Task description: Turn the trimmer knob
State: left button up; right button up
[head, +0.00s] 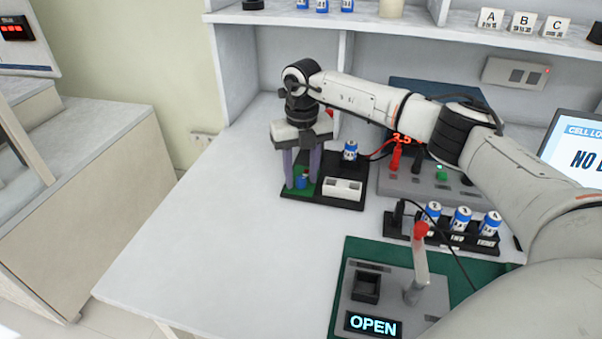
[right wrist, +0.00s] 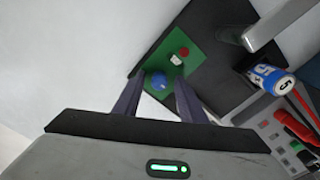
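The trimmer knob appears to be the small blue knob (head: 302,180) on the green board (head: 297,190) at the left of a black base. It also shows as a blue round knob in the right wrist view (right wrist: 158,82). My right gripper (head: 301,168) points down over the green board. Its two purple-grey fingers are apart, one on each side of the blue knob. In the right wrist view, gaps show between the knob and both fingers (right wrist: 157,88); I cannot tell the exact height of the tips. My left gripper is not in view.
A white block (head: 343,189) and a blue-white cell (head: 350,152) share the black base. A grey panel with red leads (head: 415,185) stands to the right. A cell rack (head: 440,236) and a lever box reading OPEN (head: 373,325) are nearer. The table's left is clear.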

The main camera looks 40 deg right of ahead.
aim_at(301, 177)
grip_shut()
jog(key=shift+r+n+p, duration=0.15)
jog(key=shift+n+p, duration=0.2)
jog(key=shift+n, duration=0.95)
jog(key=shift+o, duration=0.6)
grip_release()
notch_tip(301, 177, up, 10)
jog(key=shift+p, duration=0.35)
